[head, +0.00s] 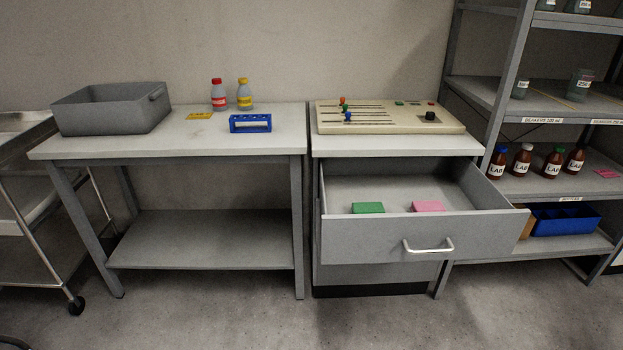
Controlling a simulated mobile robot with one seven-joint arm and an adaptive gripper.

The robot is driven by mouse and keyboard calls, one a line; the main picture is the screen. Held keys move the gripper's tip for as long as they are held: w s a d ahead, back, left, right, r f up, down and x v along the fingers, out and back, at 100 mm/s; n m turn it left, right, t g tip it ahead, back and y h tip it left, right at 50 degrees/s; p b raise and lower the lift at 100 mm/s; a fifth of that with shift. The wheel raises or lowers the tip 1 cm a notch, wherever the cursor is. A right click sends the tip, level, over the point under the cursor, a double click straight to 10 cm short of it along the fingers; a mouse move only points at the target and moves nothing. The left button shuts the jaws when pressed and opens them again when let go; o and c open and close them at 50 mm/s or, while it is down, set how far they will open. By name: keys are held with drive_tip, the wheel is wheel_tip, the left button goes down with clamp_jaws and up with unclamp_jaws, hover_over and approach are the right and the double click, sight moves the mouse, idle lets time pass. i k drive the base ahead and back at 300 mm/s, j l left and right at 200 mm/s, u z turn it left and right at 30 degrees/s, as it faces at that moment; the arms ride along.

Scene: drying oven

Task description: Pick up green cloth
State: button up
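The green cloth (368,208) looks like a small flat folded block. It lies inside the open drawer (424,237), on the left side behind the drawer front. Its lower edge is partly hidden by the drawer front. A pink cloth (428,206) of similar shape lies to its right, apart from it. My gripper is not in view.
A control panel (389,117) sits above the drawer. The table to the left holds a grey bin (110,109), two bottles and a blue rack (250,124). A shelf unit (494,110) stands right. A cart (28,180) stands left. Floor in front is clear.

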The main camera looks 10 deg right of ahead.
sight(358, 208)
drive_tip(key=i+l+u, duration=0.2)
drive_tip(key=i+l, duration=0.45)
drive_tip(key=i+l+u, duration=0.2)
drive_tip(key=i+l, duration=0.35)
drive_tip(key=l, duration=0.15)
